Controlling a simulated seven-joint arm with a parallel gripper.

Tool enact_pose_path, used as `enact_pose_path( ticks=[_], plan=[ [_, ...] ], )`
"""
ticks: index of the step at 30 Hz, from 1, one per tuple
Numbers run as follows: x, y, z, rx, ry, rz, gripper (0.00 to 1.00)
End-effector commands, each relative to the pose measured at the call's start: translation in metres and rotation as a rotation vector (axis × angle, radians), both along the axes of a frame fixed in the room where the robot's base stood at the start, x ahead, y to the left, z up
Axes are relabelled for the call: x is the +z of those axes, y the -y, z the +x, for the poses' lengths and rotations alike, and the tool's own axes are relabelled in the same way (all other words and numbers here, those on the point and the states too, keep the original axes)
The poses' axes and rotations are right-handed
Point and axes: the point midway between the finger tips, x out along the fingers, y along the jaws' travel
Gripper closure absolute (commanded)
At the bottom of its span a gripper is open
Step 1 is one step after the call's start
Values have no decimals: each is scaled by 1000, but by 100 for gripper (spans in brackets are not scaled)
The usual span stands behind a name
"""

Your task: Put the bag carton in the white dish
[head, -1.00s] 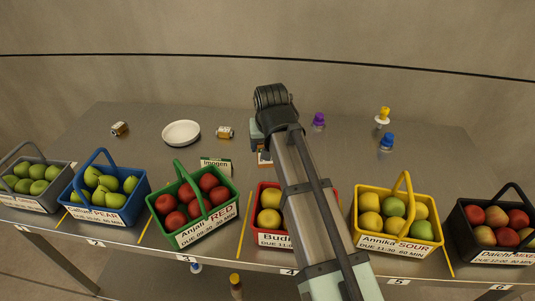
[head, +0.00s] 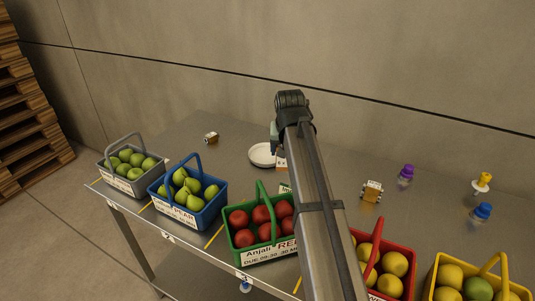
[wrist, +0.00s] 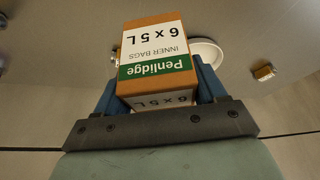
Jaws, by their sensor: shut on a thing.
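The bag carton (wrist: 155,55) is brown with a white and green label reading "Penlidge 6 x 5 L inner bags". My gripper (wrist: 154,92) is shut on it, with a blue finger at each side. In the head view a sliver of the carton (head: 281,161) shows left of my arm, which hides most of it. The white dish (head: 262,154) is round and shallow, on the grey table just left of the carton in that view. In the wrist view the dish (wrist: 208,50) is partly hidden behind the carton. I cannot tell the carton's height above the table.
Baskets of fruit line the front edge, including blue (head: 190,203), green (head: 262,250) and red (head: 384,264) ones with raised handles. Small cartons (head: 211,138) (head: 372,191) and purple (head: 406,175) and blue (head: 481,212) capped bottles stand farther back.

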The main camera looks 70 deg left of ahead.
Motion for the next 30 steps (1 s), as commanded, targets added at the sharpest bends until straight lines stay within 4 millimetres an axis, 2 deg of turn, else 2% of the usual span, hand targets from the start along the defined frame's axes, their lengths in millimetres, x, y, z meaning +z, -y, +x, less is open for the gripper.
enact_pose_path(
  ticks=[1, 6, 9, 13, 16, 23, 30],
  plan=[
    [3, -33, -5, 20, 0, 0, 65],
    [7, -100, -14, 87, 1, 1, 65],
    [11, -132, -11, 127, -1, 0, 65],
    [18, -161, -10, 184, 1, 1, 65],
    [22, -173, -10, 241, -1, 1, 65],
    [20, -172, -12, 337, 0, 1, 65],
    [-9, -171, -12, 344, 0, 0, 65]
  ],
)
